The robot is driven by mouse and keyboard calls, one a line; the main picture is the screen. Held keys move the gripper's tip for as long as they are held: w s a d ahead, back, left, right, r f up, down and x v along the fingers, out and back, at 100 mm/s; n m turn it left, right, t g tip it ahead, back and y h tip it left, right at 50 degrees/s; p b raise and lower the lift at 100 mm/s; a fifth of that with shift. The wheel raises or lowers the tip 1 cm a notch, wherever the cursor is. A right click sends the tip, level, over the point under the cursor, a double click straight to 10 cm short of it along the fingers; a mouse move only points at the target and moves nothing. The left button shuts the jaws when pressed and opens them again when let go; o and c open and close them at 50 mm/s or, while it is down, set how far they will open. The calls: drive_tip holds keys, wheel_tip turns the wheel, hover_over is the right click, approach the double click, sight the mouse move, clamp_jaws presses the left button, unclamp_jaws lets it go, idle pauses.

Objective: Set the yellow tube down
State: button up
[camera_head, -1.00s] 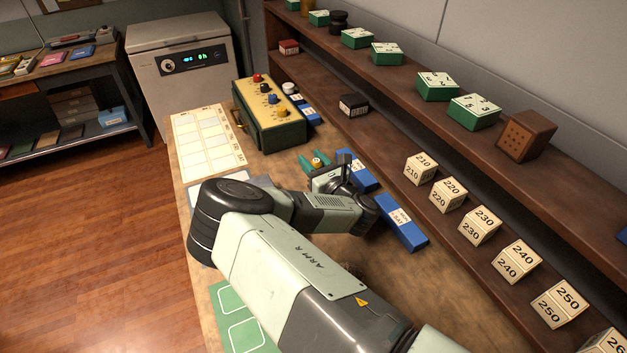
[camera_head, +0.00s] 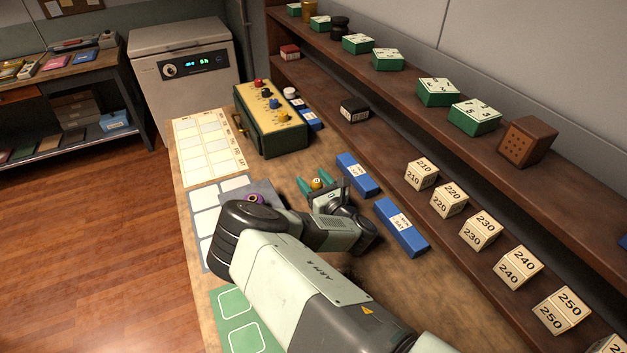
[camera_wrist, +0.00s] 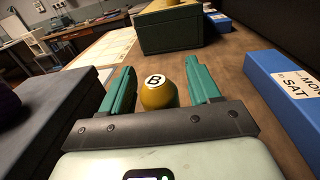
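The yellow tube shows as a rounded yellow top marked "B" in the wrist view (camera_wrist: 158,95), between my two teal fingers; it also shows small in the head view (camera_head: 316,184). My gripper (camera_head: 316,183) is around it, low over the brown bench (camera_head: 345,265). The tube travels with the fingers, so I take it as held, though slim gaps show beside its top. Its lower part is hidden behind the gripper's dark crossbar in the wrist view. I cannot tell whether its bottom touches the bench.
A dark grey block (camera_wrist: 50,105) with a purple piece (camera_head: 256,198) sits left of my gripper. Blue boxes (camera_head: 402,226) (camera_head: 357,175) lie to the right, along the shelf. A green box with a yellow knobbed top (camera_head: 270,120) stands beyond. Bare bench lies between.

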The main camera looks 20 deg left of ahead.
drive_tip(key=shift+r, duration=0.15)
drive_tip(key=v, duration=1.2)
idle(0.3)
